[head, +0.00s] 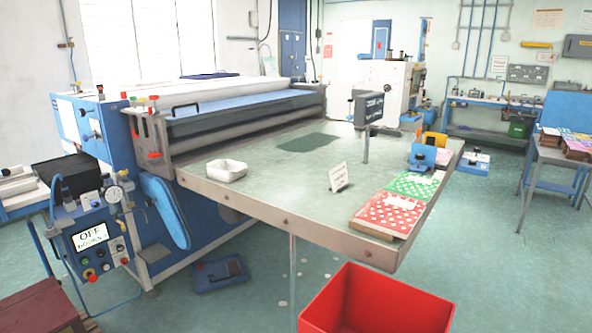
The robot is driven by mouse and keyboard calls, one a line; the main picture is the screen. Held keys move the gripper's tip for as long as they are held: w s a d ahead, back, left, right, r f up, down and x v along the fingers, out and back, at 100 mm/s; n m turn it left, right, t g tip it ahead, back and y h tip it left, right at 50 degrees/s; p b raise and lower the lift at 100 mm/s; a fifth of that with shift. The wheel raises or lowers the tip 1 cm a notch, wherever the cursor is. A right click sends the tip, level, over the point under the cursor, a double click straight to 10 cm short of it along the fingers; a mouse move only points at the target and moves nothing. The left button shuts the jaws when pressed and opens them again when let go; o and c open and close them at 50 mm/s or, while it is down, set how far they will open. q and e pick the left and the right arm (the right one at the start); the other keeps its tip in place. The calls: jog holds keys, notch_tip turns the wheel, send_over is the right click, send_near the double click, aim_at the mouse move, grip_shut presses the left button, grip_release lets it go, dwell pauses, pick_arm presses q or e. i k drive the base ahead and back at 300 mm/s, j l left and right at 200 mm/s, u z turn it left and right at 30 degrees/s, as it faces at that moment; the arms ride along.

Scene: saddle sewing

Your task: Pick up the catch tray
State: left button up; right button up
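A red bin (345,318) stands at the bottom, before the table's front edge. Red and green dotted sheets (388,213) lie along the table's right side. A small white sign (339,177) stands mid-table, near a post-mounted device (367,108). A control panel (92,240) stands left.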

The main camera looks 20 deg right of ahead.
aim_at(226, 170)
jog(key=z, duration=0.4)
jog(key=i+j+z, duration=0.15)
jog(key=z, duration=0.2)
jog(key=i+j+z, duration=0.5)
jog(key=z, duration=0.2)
